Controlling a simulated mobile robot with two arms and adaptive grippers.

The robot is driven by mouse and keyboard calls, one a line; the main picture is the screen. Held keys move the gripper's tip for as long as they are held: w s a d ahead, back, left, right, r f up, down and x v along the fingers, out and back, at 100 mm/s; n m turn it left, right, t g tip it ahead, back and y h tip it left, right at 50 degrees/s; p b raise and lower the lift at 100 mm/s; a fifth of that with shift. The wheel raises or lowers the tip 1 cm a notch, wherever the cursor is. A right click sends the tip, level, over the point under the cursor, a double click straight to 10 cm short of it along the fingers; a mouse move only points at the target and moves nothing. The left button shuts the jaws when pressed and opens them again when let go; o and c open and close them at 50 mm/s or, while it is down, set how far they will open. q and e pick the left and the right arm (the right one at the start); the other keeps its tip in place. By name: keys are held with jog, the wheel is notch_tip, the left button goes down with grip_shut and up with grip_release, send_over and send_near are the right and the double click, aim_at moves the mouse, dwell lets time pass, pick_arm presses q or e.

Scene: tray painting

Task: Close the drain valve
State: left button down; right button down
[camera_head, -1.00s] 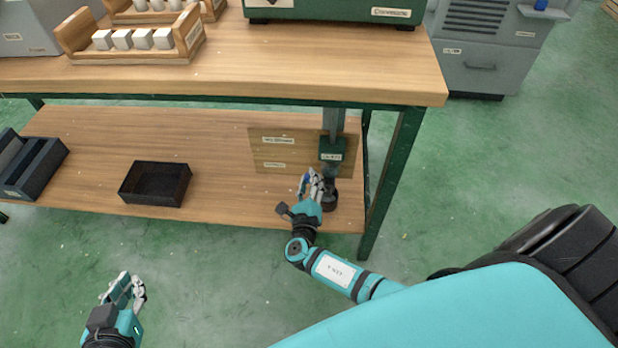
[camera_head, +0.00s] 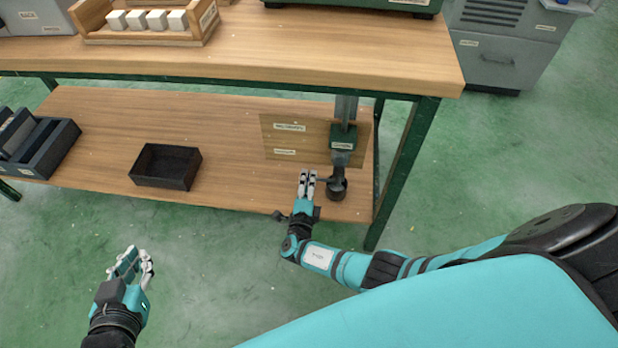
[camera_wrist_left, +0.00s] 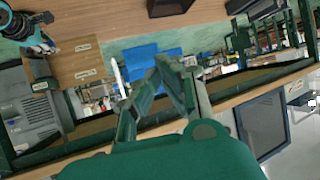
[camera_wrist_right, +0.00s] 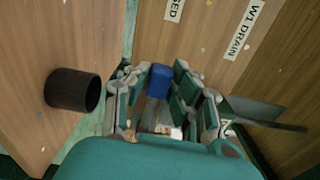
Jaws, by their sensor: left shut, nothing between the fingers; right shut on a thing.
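The drain valve is on the dark vertical pipe (camera_head: 345,110) at the right end of the lower shelf. A green labelled block (camera_head: 343,139) sits on the pipe. A dark lever (camera_head: 325,181) runs left from the pipe to my right gripper (camera_head: 307,175). My left gripper (camera_head: 135,258) is shut and empty over the floor at lower left. Its fingertips meet in the left wrist view (camera_wrist_left: 168,72).
A board (camera_head: 290,140) with labels stands behind the valve; one label reads "W1 DRAIN" (camera_wrist_right: 240,30). A dark round cup (camera_head: 336,190) stands under the pipe. A black bin (camera_head: 165,182) and a dark divided holder (camera_head: 62,150) are on the shelf. A table leg (camera_head: 405,165) stands right of the valve.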

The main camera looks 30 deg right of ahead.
pick_arm(q)
jog(key=shift+w+d+r+t, duration=0.15)
jog(key=shift+w+r+t, duration=0.15)
jog(key=shift+r, duration=0.15)
pick_arm(e)
jog(key=shift+f+n, duration=0.3)
jog(key=shift+n, duration=0.2)
jog(key=c, duration=1.2)
grip_release()
jog(key=shift+f, duration=0.1)
jog(key=shift+o, duration=0.2)
jog(key=v, duration=1.2)
